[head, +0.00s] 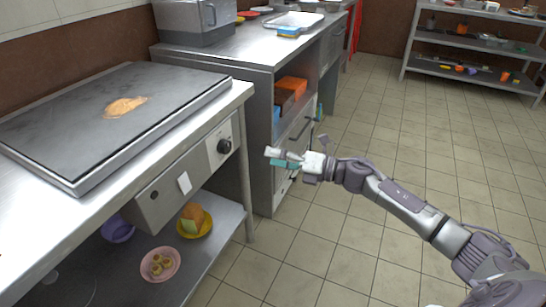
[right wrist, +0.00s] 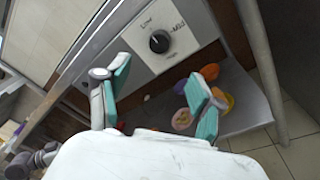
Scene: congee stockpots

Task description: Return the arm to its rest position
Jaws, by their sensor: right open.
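My right arm reaches in from the lower right of the head view. Its gripper (head: 284,159) hangs in the air over the floor, right of the griddle station's front panel. In the right wrist view the gripper (right wrist: 155,98) has its two teal-padded fingers spread apart with nothing between them. The control knob (right wrist: 159,41) with printed settings shows beyond the fingers, apart from them; it also shows in the head view (head: 224,146). My left gripper is not in view.
The griddle (head: 60,120) carries a flat orange-brown food piece (head: 125,107). Below it, a shelf holds a pink bowl (head: 160,264), a yellow plate (head: 207,229) and a purple bowl (head: 117,229). A steel cabinet (head: 262,130) stands behind my gripper. The tiled floor (head: 360,120) is open.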

